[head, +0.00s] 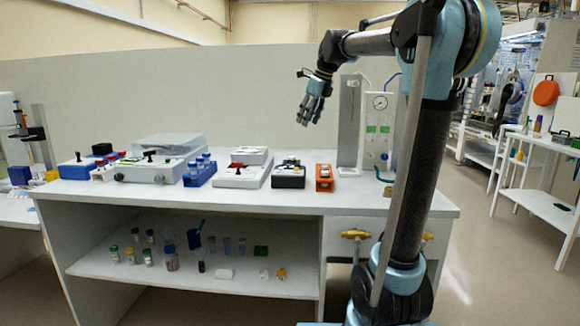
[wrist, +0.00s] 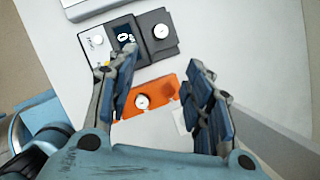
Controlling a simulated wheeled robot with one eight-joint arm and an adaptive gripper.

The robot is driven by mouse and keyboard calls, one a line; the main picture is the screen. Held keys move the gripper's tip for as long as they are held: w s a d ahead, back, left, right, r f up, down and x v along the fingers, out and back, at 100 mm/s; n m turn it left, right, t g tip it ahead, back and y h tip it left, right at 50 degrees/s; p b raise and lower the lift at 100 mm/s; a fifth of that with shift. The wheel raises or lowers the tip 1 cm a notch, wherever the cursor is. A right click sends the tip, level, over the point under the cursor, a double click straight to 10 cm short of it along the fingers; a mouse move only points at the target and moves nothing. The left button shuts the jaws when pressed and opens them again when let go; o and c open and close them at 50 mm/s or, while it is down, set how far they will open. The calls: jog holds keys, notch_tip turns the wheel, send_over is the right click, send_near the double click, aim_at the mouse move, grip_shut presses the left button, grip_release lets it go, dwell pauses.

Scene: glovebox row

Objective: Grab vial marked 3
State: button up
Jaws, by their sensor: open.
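My gripper (head: 310,112) is open and empty, raised above the right part of the bench in the head view. In the wrist view its fingers (wrist: 165,62) are spread, with an orange rack (wrist: 160,90) below and between them. A white-capped round vial (wrist: 142,101) stands in this rack, nearer the left finger. The orange rack (head: 325,186) also shows on the bench in the head view, with a pale top on it. No number is readable on any vial, so I cannot tell which is marked 3.
Left of the orange rack stand a black device (head: 289,181), a white device (head: 240,178) and a blue rack (head: 200,177) of vials. A grey column (head: 349,120) and a gauge panel (head: 378,130) stand behind on the right. Several vials sit on the lower shelf (head: 110,268).

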jog(key=w, duration=0.1)
send_over(292, 157)
jog(key=d, duration=0.2)
jog(key=f, duration=1)
jog(key=shift+s, duration=0.4)
jog(key=shift+x, duration=3)
jog(key=shift+s, duration=0.15)
jog(key=shift+c, duration=0.5)
grip_shut()
